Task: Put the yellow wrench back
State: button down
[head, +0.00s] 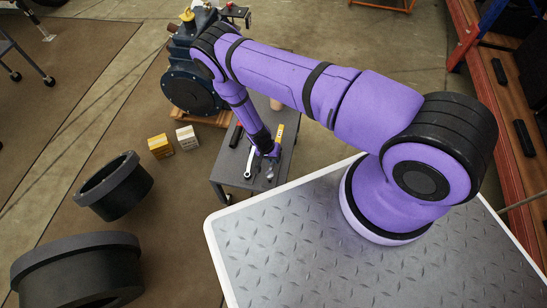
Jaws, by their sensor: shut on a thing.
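The yellow wrench (280,132) shows as a narrow yellow strip just above my gripper, over the small grey table (236,188). My gripper (269,155) points down at the table and is shut on the yellow wrench. The gripper and arm hide the wrench's middle. A grey metal end (270,173) shows below the fingers. I cannot tell whether the wrench touches the tabletop. A silver wrench (249,163) lies on the table just left of my gripper, with a dark-handled tool (236,136) beyond it.
A large dark machine (190,85) stands on a wooden pallet behind the table. A yellow box (160,146) and a white box (187,138) are on the floor to the left. Black pipe pieces (115,187) stand at lower left. Shelving (500,75) is at right.

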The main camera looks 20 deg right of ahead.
jog(key=shift+f, duration=0.6)
jog(key=c, duration=1)
grip_release()
jog(key=v, duration=1)
jog(key=shift+a+r, duration=0.15)
jog(key=shift+r, duration=0.25)
jog(key=shift+w, duration=0.1)
